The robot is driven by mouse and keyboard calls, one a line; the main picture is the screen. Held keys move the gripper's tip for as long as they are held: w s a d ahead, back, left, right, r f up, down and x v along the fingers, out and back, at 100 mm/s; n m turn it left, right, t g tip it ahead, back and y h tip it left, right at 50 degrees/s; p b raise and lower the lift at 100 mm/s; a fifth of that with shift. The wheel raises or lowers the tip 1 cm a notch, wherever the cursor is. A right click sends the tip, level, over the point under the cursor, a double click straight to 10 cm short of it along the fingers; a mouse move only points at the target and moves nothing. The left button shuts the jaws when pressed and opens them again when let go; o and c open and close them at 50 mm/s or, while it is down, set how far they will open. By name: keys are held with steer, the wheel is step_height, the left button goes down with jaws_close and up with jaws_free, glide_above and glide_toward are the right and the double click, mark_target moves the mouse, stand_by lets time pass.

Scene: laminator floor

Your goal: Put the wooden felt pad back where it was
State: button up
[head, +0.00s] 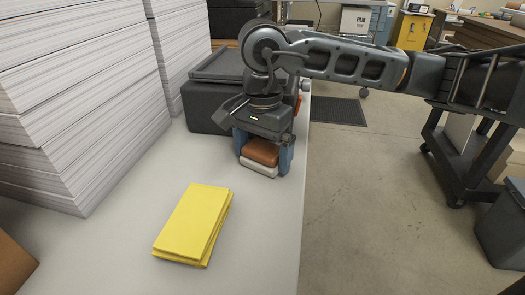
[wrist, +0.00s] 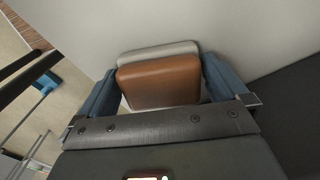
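The wooden felt pad (head: 260,152) is a brown block with a pale layer (head: 258,168) under it, near the table's right edge in the head view. My gripper (head: 265,160) points down over it, with one blue finger on each side. In the wrist view the pad (wrist: 158,82) sits between the two blue fingers of my gripper (wrist: 158,88). The left finger looks close to the pad and a small gap seems to show at the right. I cannot tell whether the fingers press on the pad or whether its underside touches the table.
A yellow pad stack (head: 194,222) lies on the pale table (head: 120,255) in front. Tall paper stacks (head: 80,100) stand at the left. A dark lidded bin (head: 205,108) is close behind my gripper. The table's right edge is near, with open floor (head: 375,200) beyond.

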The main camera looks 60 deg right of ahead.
mark_target(262, 149)
steer(key=shift+r, duration=0.15)
step_height(262, 149, up, 12)
stand_by(0.5)
